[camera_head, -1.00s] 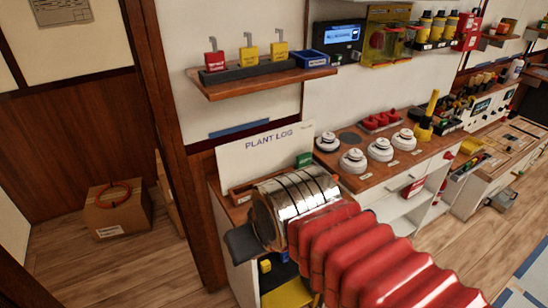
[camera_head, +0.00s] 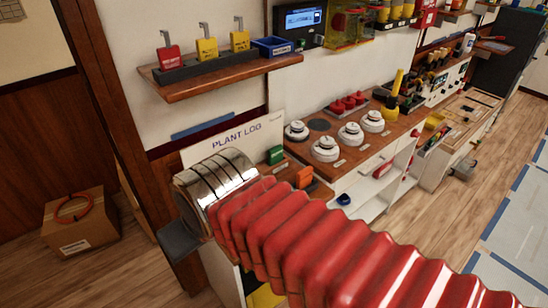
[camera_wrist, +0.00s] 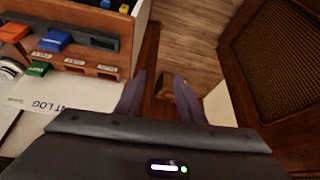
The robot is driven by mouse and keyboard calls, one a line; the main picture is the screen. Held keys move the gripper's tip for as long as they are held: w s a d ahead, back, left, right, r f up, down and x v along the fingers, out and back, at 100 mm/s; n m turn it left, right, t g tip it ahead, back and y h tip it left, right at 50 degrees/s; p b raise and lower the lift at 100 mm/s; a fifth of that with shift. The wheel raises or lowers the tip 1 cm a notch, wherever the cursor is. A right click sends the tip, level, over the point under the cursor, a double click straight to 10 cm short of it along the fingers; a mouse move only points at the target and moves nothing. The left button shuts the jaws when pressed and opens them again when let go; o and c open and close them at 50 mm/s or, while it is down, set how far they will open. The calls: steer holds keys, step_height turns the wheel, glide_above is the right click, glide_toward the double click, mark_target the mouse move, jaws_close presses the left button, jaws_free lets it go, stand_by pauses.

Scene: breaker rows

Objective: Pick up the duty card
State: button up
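I cannot pick out a duty card for certain in either view. My gripper (camera_wrist: 158,100) shows two dark fingers set apart, with nothing between them, in the wrist view. In the head view the end of my arm is at the lower left, in front of the white plant log board (camera_head: 222,142). My red arm sleeve hides part of the counter behind it. The plant log board also shows in the wrist view (camera_wrist: 75,94), left of the fingers, its lower part hidden by the gripper body.
A wall shelf (camera_head: 215,78) holds padlocks and a blue tray (camera_head: 272,46). White round knobs (camera_head: 325,148) stand on the counter. A cardboard box (camera_head: 80,228) sits on the floor at left beside a wooden post (camera_head: 110,110).

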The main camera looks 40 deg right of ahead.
steer(key=shift+o, duration=1.4)
steer(key=shift+w+d+r, duration=0.2)
steer(key=shift+w+d, duration=0.05)
steer(key=shift+w, duration=0.1)
steer(key=o, duration=0.5)
steer(key=w+d+r, duration=0.2)
steer(key=w+d, duration=0.3)
steer(key=w, duration=0.2)
steer(key=shift+d+g, duration=0.3)
steer(key=m, duration=0.1)
glide_above(276, 148)
steer(key=s, duration=0.2)
step_height(276, 148, down, 9)
steer(key=shift+s+g+h, duration=0.2)
steer(key=shift+g+h, duration=0.1)
steer(key=shift+f, duration=0.1)
steer(key=shift+x, duration=1.1)
steer(key=shift+a, duration=0.1)
